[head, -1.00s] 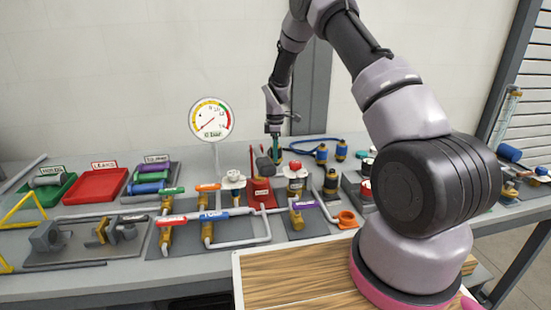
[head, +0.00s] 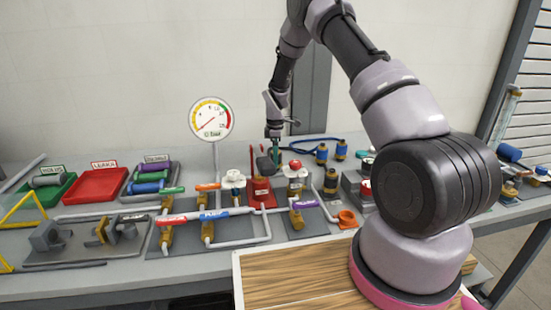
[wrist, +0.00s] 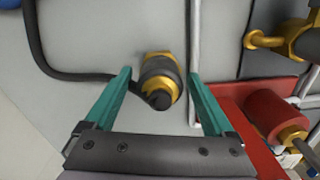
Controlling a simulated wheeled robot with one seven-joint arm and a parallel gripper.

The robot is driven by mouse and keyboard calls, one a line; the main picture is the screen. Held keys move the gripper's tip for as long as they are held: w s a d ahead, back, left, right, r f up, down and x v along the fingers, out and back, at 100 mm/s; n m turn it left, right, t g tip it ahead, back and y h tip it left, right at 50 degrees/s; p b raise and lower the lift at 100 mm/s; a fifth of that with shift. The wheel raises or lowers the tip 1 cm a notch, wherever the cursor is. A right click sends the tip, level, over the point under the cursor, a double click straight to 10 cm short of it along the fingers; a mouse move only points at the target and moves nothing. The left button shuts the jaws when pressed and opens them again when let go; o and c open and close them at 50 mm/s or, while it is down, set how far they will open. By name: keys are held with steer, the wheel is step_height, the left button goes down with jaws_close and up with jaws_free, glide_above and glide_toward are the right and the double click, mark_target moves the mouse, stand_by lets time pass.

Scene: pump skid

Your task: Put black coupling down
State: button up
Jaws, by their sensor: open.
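The black coupling (wrist: 160,70), a dark cylinder with brass ends, shows in the wrist view between the two green fingers of my gripper (wrist: 159,76). The fingers are open, with a small gap on each side of it. A black hose (wrist: 75,76) runs to it from the left. In the head view my gripper (head: 275,160) points down at the back of the bench, beside a dark cylinder (head: 264,165). The fingertips are too small there to show contact.
Valves with pipes (head: 207,228) lie in front. A pressure gauge (head: 211,119) stands left, and blue fittings (head: 321,153) stand right. Grey surface shows left of the coupling.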

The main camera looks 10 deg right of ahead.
step_height(320, 180, up, 12)
steer(key=shift+f, duration=0.25)
steer(key=s+d+r+m+t, duration=0.1)
steer(key=s+r+m, duration=0.25)
steer(key=r, duration=0.45)
steer(key=s+d+r+m+t+y, duration=0.1)
steer(key=s+d+r+m, duration=0.1)
steer(key=s+r, duration=0.4)
steer(key=s+d+r+m+t, duration=0.1)
steer(key=s+r+m, duration=0.25)
steer(key=r, duration=0.55)
steer(key=s+d+r+m+t, duration=0.1)
steer(key=s+m, duration=0.4)
steer(key=s, duration=0.7)
steer(key=s+d+r+m+t+y, duration=0.1)
steer(key=s+r+m+t, duration=0.2)
steer(key=s, duration=0.9)
step_height(320, 180, up, 3)
steer(key=m, duration=0.3)
